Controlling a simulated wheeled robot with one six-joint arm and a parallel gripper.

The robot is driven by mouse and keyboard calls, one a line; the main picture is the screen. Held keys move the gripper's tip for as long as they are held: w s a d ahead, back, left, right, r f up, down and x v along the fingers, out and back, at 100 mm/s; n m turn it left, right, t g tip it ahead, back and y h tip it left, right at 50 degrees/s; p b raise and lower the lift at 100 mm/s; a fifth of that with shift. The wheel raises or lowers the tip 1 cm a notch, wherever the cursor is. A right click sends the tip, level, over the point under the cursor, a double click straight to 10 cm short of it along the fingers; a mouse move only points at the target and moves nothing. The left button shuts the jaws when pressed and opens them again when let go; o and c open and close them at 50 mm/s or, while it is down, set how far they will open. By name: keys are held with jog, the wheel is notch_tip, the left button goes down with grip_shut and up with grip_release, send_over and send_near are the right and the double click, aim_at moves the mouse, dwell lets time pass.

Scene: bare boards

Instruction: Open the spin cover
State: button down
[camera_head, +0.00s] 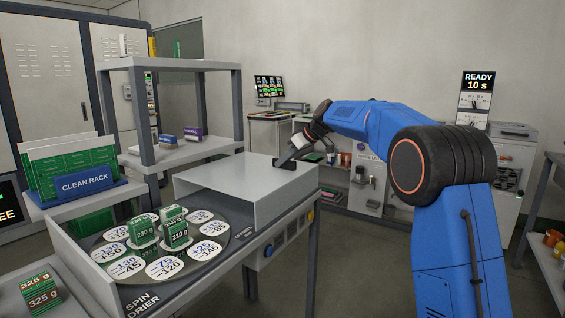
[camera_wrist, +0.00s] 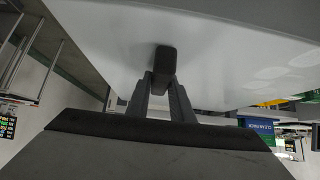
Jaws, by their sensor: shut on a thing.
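The spin cover (camera_head: 245,190) is a grey box-like hood over the right part of the spin drier (camera_head: 190,295). Left of it the round dark turntable (camera_head: 112,278) is exposed, with white numbered discs and several green boards standing on it. My gripper (camera_head: 287,161) comes from the right and is shut on the cover's dark handle (camera_head: 279,164) near the top's far right edge. In the wrist view my gripper's fingers (camera_wrist: 163,88) close around the dark handle (camera_wrist: 164,60), with the pale cover surface (camera_wrist: 110,45) behind.
A clean rack (camera_head: 85,184) with green boards stands at the left, beside a grey shelf frame (camera_head: 190,66). Green 325 g blocks (camera_head: 38,293) lie at the lower left. A side bench (camera_head: 550,258) is at the right edge. Open floor (camera_head: 345,270) lies between drier and my arm.

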jog(key=c, duration=1.6)
grip_release()
jog(key=shift+o, duration=0.2)
jog(key=v, duration=1.7)
jog(key=shift+s+d+r, duration=0.1)
jog(key=shift+s+d, duration=0.05)
jog(key=shift+d, duration=0.05)
